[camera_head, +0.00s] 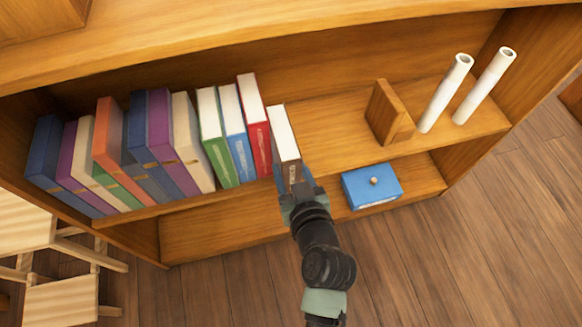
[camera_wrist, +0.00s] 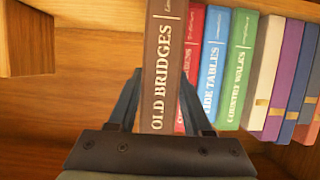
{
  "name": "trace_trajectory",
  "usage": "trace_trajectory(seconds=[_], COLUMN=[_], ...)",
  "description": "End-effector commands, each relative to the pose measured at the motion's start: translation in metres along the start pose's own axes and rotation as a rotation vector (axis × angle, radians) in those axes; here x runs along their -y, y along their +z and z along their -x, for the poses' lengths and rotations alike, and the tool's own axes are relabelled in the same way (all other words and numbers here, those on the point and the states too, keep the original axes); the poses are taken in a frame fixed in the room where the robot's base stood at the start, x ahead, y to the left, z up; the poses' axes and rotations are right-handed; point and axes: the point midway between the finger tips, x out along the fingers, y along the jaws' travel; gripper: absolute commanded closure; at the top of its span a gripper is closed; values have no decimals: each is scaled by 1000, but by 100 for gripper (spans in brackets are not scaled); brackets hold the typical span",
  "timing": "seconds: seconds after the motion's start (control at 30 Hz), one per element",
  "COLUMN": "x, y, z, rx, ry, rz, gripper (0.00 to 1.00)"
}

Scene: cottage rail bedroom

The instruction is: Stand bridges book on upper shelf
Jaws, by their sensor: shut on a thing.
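The bridges book (camera_head: 283,133) is brown with pale page edges and stands roughly upright at the upper shelf (camera_head: 335,115), at the right end of the book row. In the wrist view its spine (camera_wrist: 161,70) reads "OLD BRIDGES" and faces me. My gripper (camera_head: 292,183) is shut on the book's lower spine end, a finger on each side; the fingers also show in the wrist view (camera_wrist: 163,105). The red book (camera_head: 254,122) is just beside it. I cannot tell whether the bridges book's bottom touches the shelf.
Blue (camera_head: 231,120) and green (camera_head: 215,137) books and several others fill the shelf's left. A wooden bookend (camera_head: 384,112) and two white tubes (camera_head: 445,93) stand to the right, with bare shelf before them. A blue box (camera_head: 371,187) sits on the lower shelf. A stool (camera_head: 62,301) stands lower left.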

Motion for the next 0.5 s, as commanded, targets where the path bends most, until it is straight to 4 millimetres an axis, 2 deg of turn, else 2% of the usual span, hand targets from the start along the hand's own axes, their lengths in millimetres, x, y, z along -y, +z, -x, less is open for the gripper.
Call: trace_trajectory(seconds=[0.07, 0.1, 0.2, 0.27, 0.5], x=[-1, -1, 0, 0, 0], y=[-4, -4, -3, -2, 2], z=[0, 0, 0, 0, 0], rx=[-8, -8, -6, -5, 6], ry=[2, 2, 1, 1, -1], rz=[1, 1, 0, 0, -1], gripper=[100, 43, 25, 15, 15])
